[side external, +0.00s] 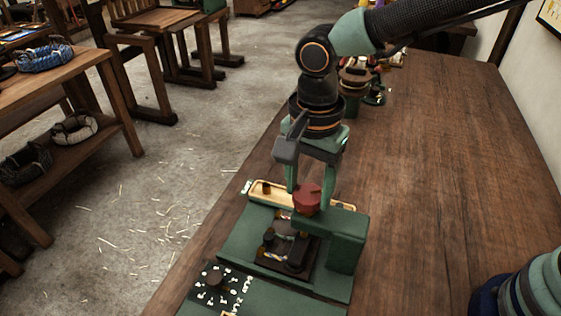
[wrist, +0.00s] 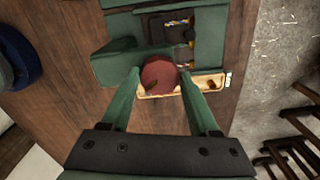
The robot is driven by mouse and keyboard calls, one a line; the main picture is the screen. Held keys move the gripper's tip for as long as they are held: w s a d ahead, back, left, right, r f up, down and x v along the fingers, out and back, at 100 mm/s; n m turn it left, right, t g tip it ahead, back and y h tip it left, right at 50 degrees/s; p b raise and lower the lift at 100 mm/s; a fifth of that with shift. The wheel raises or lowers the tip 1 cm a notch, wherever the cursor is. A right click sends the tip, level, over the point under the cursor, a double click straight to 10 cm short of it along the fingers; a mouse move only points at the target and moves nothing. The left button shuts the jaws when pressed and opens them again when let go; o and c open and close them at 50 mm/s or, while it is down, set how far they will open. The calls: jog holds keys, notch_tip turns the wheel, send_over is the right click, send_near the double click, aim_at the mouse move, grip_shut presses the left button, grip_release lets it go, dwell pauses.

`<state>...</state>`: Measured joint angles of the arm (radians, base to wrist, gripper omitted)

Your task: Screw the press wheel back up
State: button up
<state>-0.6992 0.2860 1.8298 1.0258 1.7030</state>
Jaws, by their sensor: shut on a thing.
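The red press wheel (side external: 307,198) sits on top of the green press (side external: 345,240), at the top of its arm. It also shows in the wrist view (wrist: 160,74) as a round red disc with a dark mark near its lower edge. My gripper (side external: 306,190) points down over the wheel. Its two green fingers are shut on the wheel, one on each side, and they also show in the wrist view (wrist: 160,82). Under the press arm is a dark bed (side external: 287,258) with a short piece of coloured rope, partly hidden by the arm.
A pale wooden tray (side external: 262,190) lies behind the press. A dark panel with white marks (side external: 222,288) lies at the front left. Several jars (side external: 375,88) stand farther back on the bench.

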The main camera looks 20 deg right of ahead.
jog(key=n, duration=1.4)
jog(key=shift+r, duration=0.1)
jog(key=n, duration=0.7)
jog(key=shift+n, duration=0.3)
jog(key=n, duration=0.4)
jog(key=shift+n, duration=1.8)
jog(key=o, duration=1.4)
jog(key=shift+c, duration=0.2)
